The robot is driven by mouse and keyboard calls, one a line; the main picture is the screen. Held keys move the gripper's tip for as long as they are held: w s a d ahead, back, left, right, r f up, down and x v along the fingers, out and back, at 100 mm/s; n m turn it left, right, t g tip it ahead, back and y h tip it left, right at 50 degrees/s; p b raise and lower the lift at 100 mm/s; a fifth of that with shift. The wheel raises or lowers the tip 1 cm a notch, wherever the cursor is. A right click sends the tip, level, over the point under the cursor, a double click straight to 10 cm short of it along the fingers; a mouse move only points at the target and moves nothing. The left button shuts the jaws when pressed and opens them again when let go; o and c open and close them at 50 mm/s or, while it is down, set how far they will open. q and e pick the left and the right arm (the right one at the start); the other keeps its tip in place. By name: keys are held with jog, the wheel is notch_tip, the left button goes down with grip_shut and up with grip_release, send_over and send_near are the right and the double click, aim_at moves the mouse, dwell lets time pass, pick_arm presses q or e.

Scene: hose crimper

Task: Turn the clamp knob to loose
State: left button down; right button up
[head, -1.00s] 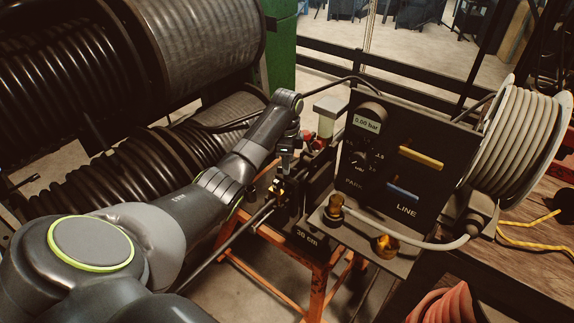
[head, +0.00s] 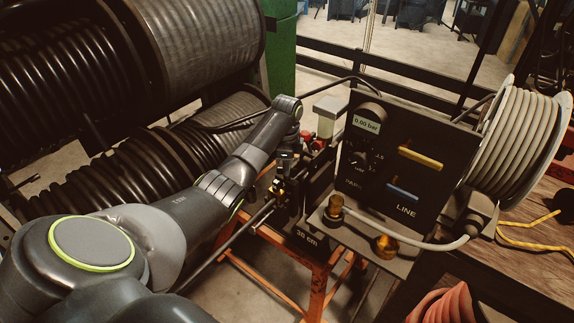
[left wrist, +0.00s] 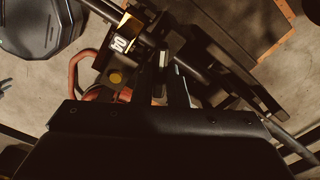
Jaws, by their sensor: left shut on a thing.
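My left gripper (head: 285,172) reaches down from above onto the clamp at the left side of the crimper and is shut on the clamp knob. The fingers mostly hide the knob, and I cannot tell its angle. In the left wrist view the fingers (left wrist: 171,88) close at the middle. The brass clamp (head: 276,187) sits just beside the fingertips in the head view, around a dark hose (head: 232,241). It also shows in the left wrist view (left wrist: 127,29). My right gripper is not in view.
The black control panel (head: 380,190) stands just right of the gripper, with a display (head: 367,125) reading 0.00 bar. An orange stand (head: 318,285) carries the crimper. Large hose reels (head: 200,50) fill the left, and a pale hose reel (head: 520,140) stands at right.

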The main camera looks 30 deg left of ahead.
pick_arm(q)
jog(key=shift+r+n+p, duration=0.2)
jog(key=shift+n+p, duration=0.3)
jog(key=shift+p, duration=0.3)
jog(key=n+p, duration=0.4)
jog(key=shift+r, duration=0.1)
jog(key=n+p, duration=0.3)
jog(key=shift+n, duration=0.4)
jog(key=n+p, duration=0.2)
jog(key=n, duration=0.1)
jog(key=shift+n, duration=0.3)
jog(key=n+p, duration=0.1)
jog(key=n, duration=0.2)
jog(key=shift+n, duration=0.3)
jog(key=n+p, duration=0.1)
jog(key=n, duration=0.3)
jog(key=shift+n, duration=0.3)
jog(key=n+p, duration=0.1)
jog(key=n, duration=0.3)
jog(key=shift+f, duration=0.2)
jog(key=n, duration=0.5)
jog(key=shift+p, duration=0.35)
jog(key=shift+n, duration=0.3)
